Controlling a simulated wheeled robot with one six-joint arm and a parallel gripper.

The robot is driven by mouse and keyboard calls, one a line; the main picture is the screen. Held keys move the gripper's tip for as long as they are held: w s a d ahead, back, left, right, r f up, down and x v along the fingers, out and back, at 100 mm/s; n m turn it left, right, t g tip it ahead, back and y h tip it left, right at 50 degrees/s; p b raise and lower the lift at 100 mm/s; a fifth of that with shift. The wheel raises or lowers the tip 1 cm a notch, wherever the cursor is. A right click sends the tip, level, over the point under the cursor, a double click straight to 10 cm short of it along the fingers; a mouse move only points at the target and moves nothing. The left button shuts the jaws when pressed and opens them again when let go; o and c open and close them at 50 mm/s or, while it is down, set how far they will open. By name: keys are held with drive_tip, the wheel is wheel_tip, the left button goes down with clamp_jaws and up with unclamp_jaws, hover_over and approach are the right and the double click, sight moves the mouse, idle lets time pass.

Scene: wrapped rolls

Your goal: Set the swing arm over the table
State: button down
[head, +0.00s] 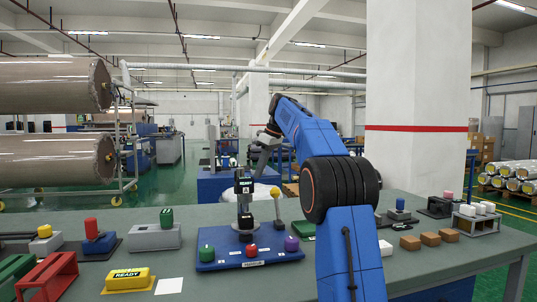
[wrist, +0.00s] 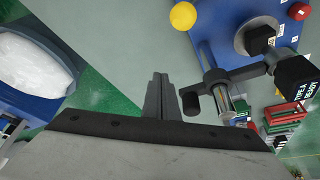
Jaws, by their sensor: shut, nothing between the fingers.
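A blue base board (head: 205,266) lies on the grey-green table (head: 180,200). On it stands a dark post device (head: 244,187) with a small screen head. Beside it a grey lever with a yellow ball (head: 275,192) leans upright. In the wrist view a dark arm (wrist: 240,74) runs from the post to a black cylinder (wrist: 192,100) with a clear tube beside it. The screen head (wrist: 297,84) reads "TYPE A READY", and the yellow ball (wrist: 183,15) is above. My gripper (wrist: 160,76) is shut and empty, just left of the cylinder; I cannot tell whether they touch.
Green (head: 207,252), red (head: 252,250) and purple (head: 291,243) knobs sit on the board's front. A yellow READY block (head: 128,280) and red frame (head: 48,274) lie at front left. Brown blocks (head: 430,239) stand at right. Large wrapped rolls (head: 50,84) are behind left.

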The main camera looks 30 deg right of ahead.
wheel_tip(320, 180, up, 7)
drive_tip(key=d, duration=0.2)
drive_tip(key=shift+s+d+f, duration=0.15)
drive_tip(key=shift+s+d, duration=0.15)
drive_tip(key=shift+s, duration=0.05)
idle(0.5)
